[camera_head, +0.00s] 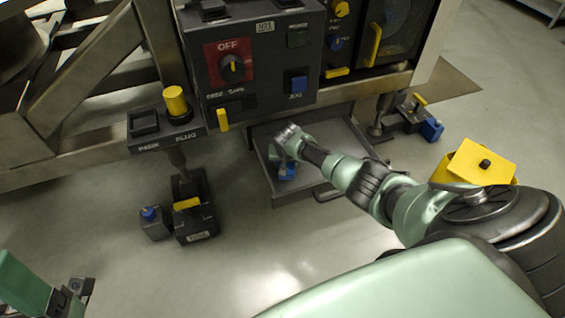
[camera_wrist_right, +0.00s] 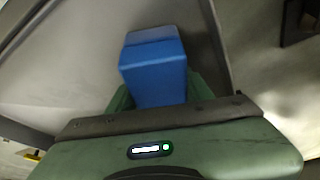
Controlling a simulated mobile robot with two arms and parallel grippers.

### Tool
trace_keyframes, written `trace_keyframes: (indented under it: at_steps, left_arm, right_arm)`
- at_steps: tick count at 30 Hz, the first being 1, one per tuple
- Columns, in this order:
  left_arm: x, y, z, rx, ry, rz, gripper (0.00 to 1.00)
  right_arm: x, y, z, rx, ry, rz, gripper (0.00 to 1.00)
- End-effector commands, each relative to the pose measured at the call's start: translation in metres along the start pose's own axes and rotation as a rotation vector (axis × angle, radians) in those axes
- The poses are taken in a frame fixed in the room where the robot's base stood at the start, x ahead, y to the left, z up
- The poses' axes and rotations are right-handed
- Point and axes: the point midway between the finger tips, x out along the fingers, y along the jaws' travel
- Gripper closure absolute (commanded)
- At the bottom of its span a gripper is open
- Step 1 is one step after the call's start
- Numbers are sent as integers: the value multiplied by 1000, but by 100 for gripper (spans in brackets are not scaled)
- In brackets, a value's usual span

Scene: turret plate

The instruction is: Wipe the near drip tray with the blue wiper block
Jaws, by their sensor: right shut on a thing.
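The near drip tray (camera_head: 358,150) is a grey, shallow, open tray with a front handle, below the control box in the head view. My right arm reaches over it from the right. My right gripper (camera_head: 284,161) is shut on the blue wiper block (camera_head: 287,173) over the tray's left part. In the right wrist view the blue block (camera_wrist_right: 155,70) sits between the green fingers, with grey tray surface beyond it. I cannot tell whether the block touches the tray floor. My left gripper (camera_head: 76,291) shows only in part at the lower left; its jaws are unclear.
The control box (camera_head: 265,60) with an OFF dial hangs above the tray. A yellow plug (camera_head: 176,102) stands on a bracket to the left. A dark block with a yellow handle (camera_head: 187,204) stands on the floor. A yellow container (camera_head: 480,163) is at the right. The front floor is clear.

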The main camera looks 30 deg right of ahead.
Motion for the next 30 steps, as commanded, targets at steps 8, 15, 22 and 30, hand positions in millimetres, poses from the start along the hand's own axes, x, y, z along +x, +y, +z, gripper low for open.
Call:
trace_keyframes:
  at_steps: [8, 15, 22, 30]
  left_arm:
    - [3, 0, -2, 0, 3, 0, 28]
    - [5, 0, -2, 0, 7, 1, 28]
    - [6, 0, -3, 1, 11, 2, 28]
    - [6, 0, -3, 1, 11, 2, 28]
  right_arm:
    - [4, 19, -6, 2, -1, 0, 100]
    - [6, 31, -9, 2, -1, 3, 100]
    - [9, 50, -15, 2, -1, 2, 100]
    - [11, 64, -19, 2, -2, 4, 100]
